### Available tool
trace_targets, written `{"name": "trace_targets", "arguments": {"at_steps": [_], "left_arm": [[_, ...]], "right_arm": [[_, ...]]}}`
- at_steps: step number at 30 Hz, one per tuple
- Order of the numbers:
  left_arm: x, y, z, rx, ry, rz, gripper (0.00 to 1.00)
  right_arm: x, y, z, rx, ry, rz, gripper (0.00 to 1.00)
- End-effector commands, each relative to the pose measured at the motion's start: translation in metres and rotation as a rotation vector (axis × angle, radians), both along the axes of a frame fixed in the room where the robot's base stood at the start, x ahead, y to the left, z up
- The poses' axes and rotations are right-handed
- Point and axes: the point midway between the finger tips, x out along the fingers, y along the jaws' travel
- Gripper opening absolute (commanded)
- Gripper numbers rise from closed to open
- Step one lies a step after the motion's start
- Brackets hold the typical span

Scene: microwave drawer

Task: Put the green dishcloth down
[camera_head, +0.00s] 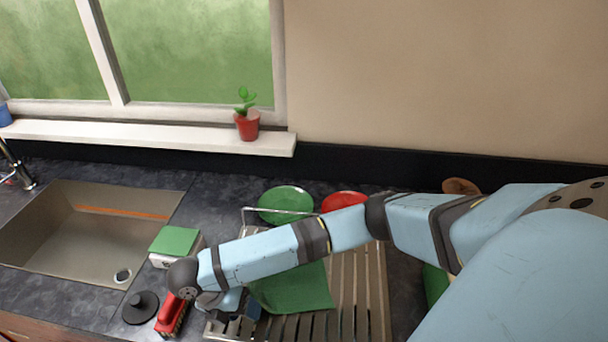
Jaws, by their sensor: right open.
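The green dishcloth (302,288) lies spread over the slats of the dish rack (366,300), partly hidden under my right forearm. My right gripper (246,318) is folded back below its wrist, at the rack's left front, by the cloth's lower left edge. It is open; the wrist hides part of it, and I cannot tell whether its fingers touch the cloth. My left gripper is out of view.
The sink (60,235) is on the left. A green-topped white block (175,243), a black lid-like disc (140,308) and a red object (172,316) stand near my right wrist. Green (286,202) and red (343,200) plates are behind the rack.

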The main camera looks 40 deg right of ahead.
Motion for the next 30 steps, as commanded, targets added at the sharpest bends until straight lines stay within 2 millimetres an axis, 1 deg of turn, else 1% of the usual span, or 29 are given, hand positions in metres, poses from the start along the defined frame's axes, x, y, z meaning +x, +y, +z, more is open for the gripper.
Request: {"name": "trace_targets", "arguments": {"at_steps": [1, 3, 8, 10, 13, 14, 18, 21, 30], "left_arm": [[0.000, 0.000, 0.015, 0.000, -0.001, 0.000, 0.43], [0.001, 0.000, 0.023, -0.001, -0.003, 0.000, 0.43], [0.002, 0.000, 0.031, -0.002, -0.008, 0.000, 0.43], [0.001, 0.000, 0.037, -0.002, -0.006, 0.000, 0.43], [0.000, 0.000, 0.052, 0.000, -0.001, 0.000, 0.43], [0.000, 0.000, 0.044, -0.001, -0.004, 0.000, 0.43], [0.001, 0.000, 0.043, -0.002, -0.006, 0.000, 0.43], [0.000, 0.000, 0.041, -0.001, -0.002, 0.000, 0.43], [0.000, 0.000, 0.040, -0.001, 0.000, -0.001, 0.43]], "right_arm": [[0.000, 0.002, 0.012, 0.000, 0.000, 0.001, 0.53], [0.000, 0.005, 0.017, 0.001, 0.001, 0.002, 0.53], [0.000, 0.008, 0.021, 0.000, 0.002, 0.002, 0.53], [0.001, 0.011, 0.031, 0.001, 0.000, 0.002, 0.53], [0.002, 0.018, 0.052, 0.000, -0.001, 0.001, 0.53], [0.005, 0.020, 0.052, -0.001, -0.006, 0.003, 0.53], [0.005, 0.031, 0.074, 0.000, -0.005, 0.003, 0.53], [0.005, 0.035, 0.084, 0.000, -0.002, 0.002, 0.53], [0.004, 0.036, 0.087, -0.001, 0.001, 0.001, 0.53]]}}
